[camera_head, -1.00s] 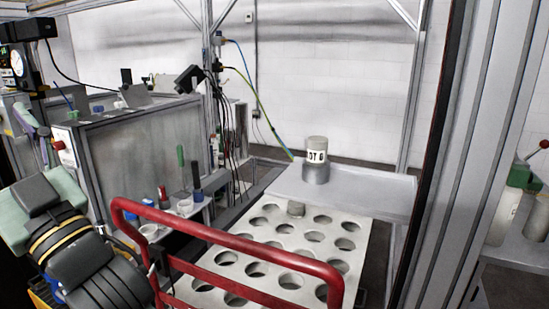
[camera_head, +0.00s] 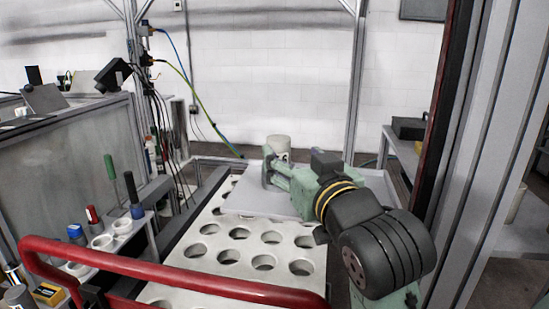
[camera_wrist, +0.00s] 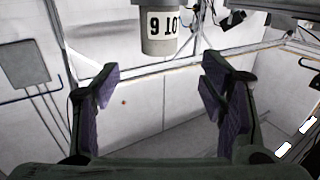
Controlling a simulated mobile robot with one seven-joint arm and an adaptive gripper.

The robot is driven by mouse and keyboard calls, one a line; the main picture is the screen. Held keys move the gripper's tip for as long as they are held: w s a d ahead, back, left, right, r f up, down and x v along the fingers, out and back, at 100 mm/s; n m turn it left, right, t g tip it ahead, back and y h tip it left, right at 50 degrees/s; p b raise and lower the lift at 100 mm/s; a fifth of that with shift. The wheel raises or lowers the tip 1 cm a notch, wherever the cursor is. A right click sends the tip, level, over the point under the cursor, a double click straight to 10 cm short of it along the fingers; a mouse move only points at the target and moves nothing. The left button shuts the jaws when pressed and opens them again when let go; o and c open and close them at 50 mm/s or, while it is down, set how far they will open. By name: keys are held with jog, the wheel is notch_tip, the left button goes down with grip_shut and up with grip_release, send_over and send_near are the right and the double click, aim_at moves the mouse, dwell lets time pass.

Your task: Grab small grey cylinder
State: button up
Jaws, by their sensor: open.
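A light grey cylinder (camera_head: 278,143) stands upright on the grey table plate (camera_head: 245,203), its lower part hidden behind my gripper in the head view. In the wrist view this cylinder (camera_wrist: 159,42) appears upside down at the top centre, with a black-on-white label. My gripper (camera_head: 270,170) is in front of it and points towards it. In the wrist view my gripper (camera_wrist: 161,80) is open and empty. The cylinder lines up sideways with the gap but lies beyond the fingertips. The smaller grey cylinder seen earlier at the holed plate does not show now.
A white plate with several round holes (camera_head: 250,249) lies in front of the table plate. A red rail (camera_head: 170,272) crosses the foreground. A metal frame post (camera_head: 490,150) stands at right. Tools and cups (camera_head: 103,241) sit at left.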

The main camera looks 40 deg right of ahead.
aim_at(282, 144)
jog(key=p+x, duration=0.2)
jog(key=x, duration=0.7)
jog(key=shift+w+d+p, duration=0.2)
jog(key=shift+w+p, duration=0.1)
jog(key=shift+c, duration=0.5)
grip_shut()
